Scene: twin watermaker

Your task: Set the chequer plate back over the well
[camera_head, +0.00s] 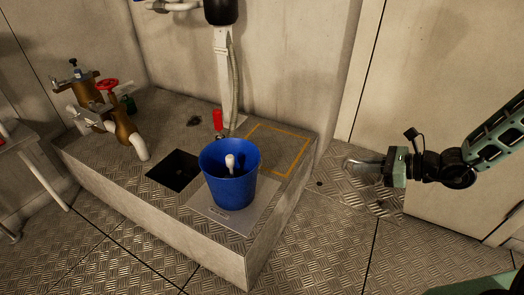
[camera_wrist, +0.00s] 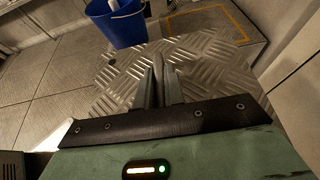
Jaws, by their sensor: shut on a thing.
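The chequer plate (camera_head: 345,192) is a bare metal tread sheet with small dark holes near its corners. My gripper (camera_head: 362,163) is shut on its edge and holds it to the right of the concrete plinth. In the wrist view the plate (camera_wrist: 205,62) spreads out ahead of my shut fingers (camera_wrist: 160,72). The well (camera_head: 173,170) is an open, dark square hole in the plinth top, left of the blue bucket. It is not visible in the wrist view.
Brass valves (camera_head: 118,115) stand at the left. Walls close in behind and right.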

